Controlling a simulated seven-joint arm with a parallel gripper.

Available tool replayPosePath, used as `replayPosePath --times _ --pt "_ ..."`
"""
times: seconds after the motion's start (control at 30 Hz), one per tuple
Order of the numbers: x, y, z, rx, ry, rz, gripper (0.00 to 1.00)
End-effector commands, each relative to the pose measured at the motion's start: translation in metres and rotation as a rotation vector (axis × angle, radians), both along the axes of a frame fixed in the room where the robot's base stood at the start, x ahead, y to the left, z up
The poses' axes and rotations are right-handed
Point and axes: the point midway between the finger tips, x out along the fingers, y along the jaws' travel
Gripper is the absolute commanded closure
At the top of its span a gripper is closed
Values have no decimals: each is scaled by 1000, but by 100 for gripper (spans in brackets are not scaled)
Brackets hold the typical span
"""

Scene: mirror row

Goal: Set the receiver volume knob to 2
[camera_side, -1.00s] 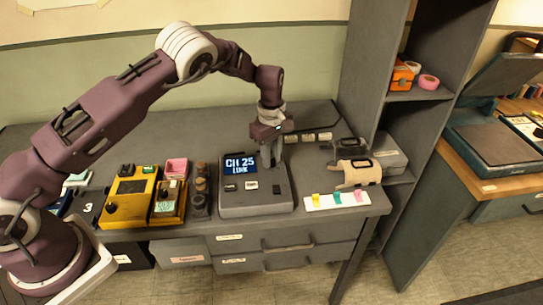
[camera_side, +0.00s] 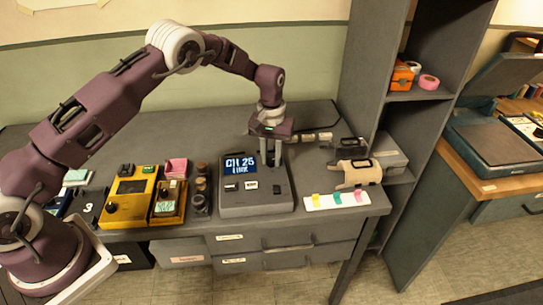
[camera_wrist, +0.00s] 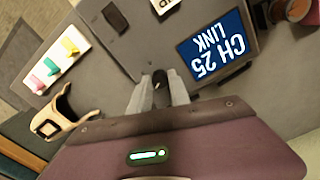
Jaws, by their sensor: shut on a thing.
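The receiver (camera_side: 270,205) is a grey box on the desk with a blue screen (camera_side: 240,165) reading "CH 25 LINK". The screen also shows upside down in the wrist view (camera_wrist: 214,45). My gripper (camera_side: 270,162) points down at the receiver's top, just right of the screen. In the wrist view its two pale fingers (camera_wrist: 158,85) are closed around a small dark knob (camera_wrist: 159,77). The fingers hide most of the knob, and I cannot read its pointer or any scale.
Left of the receiver stand dark jars (camera_side: 201,186) and yellow devices (camera_side: 125,200). To the right lie a white strip with coloured tabs (camera_side: 337,200) and a beige strapped item (camera_side: 356,174). A tall grey shelf (camera_side: 405,130) stands at the desk's right end.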

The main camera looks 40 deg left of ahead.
Motion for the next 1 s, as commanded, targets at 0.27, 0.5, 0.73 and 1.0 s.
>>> replayPosePath --times 0.27,0.5,0.73,1.0 --pt "1 1 1 0 -3 -214 100" --pt "1 1 1 0 -4 -341 100" --pt "1 0 1 0 -4 -401 100" --pt "1 0 1 0 -4 -418 100"
